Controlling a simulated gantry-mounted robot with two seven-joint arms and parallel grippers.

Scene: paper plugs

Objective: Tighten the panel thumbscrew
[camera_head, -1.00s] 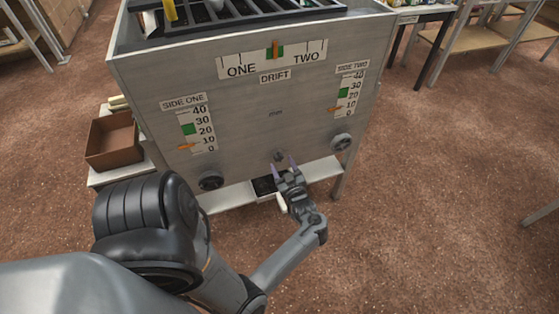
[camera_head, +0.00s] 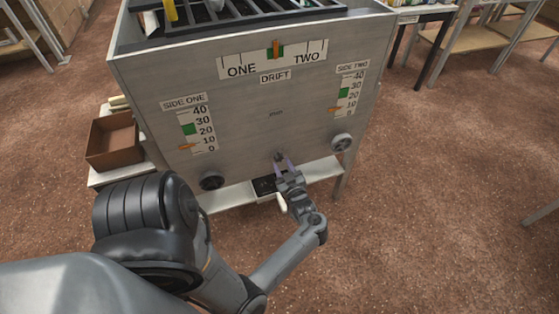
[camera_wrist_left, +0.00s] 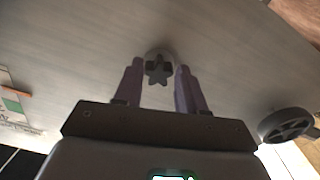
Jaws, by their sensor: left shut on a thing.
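The panel thumbscrew (camera_wrist_left: 158,70) is a small dark star-shaped knob on the grey metal panel (camera_head: 235,110). In the head view the thumbscrew (camera_head: 279,157) sits low on the panel, between the two handwheels. My left gripper (camera_head: 282,163) reaches up to it from below, its purple fingers on either side of the knob. My right gripper is in neither view.
Black handwheels sit at the panel's lower left (camera_head: 211,181) and right (camera_head: 342,142). Side scales and a DRIFT gauge (camera_head: 273,58) are above. A brown box (camera_head: 112,140) stands at the left. A white shelf (camera_head: 230,198) runs below the panel.

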